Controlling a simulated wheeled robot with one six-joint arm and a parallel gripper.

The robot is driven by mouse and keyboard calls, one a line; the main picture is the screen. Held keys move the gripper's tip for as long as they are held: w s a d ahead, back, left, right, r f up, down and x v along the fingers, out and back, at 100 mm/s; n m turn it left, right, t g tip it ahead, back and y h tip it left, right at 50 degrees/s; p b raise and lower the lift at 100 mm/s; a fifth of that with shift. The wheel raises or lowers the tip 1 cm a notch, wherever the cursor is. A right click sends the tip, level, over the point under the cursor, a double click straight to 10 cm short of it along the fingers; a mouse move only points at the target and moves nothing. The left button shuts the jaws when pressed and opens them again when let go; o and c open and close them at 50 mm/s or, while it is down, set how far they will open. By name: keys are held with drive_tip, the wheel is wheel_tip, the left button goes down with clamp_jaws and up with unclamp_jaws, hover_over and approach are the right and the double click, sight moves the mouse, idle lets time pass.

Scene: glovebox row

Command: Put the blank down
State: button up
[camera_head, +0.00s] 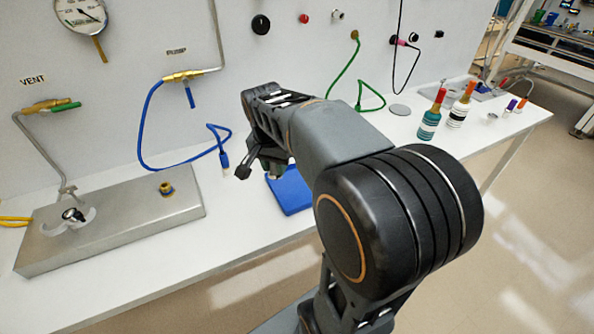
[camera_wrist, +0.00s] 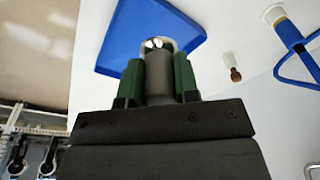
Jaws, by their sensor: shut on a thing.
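My gripper (camera_wrist: 158,72) has green finger pads and is shut on a grey cylindrical piece with a shiny, pale end (camera_wrist: 158,44), which looks like the blank. Beyond it lies a blue flat tray (camera_wrist: 125,38), and the blank's end overlaps the tray's lower edge in the wrist view. In the head view my gripper (camera_head: 262,164) hangs over the bench beside the blue tray (camera_head: 291,196), partly behind my arm. The blank is not clear there, and I cannot tell whether it touches the tray.
A blue hose (camera_head: 148,120) hangs from the pump valve to the left of my gripper. A steel block (camera_head: 110,222) with fittings stands at left on the white bench (camera_head: 215,225). Bottles (camera_head: 429,122) stand at right. The wall panel (camera_head: 200,30) rises close behind.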

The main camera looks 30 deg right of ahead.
drive_tip(key=w+d+f, duration=0.3)
drive_tip(key=d, duration=0.3)
hover_over(297, 179)
drive_tip(key=a, duration=0.1)
drive_tip(key=f, duration=0.5)
drive_tip(key=shift+s+p, duration=0.3)
drive_tip(key=shift+d+f, duration=0.2)
drive_tip(key=shift+f, duration=0.1)
drive_tip(key=shift+w+d+f, duration=0.1)
drive_tip(key=shift+f, duration=0.5)
drive_tip(key=shift+w+d+f, duration=0.1)
drive_tip(key=shift+f, duration=1.05)
drive_tip(key=shift+f, duration=0.2)
drive_tip(key=o, duration=1)
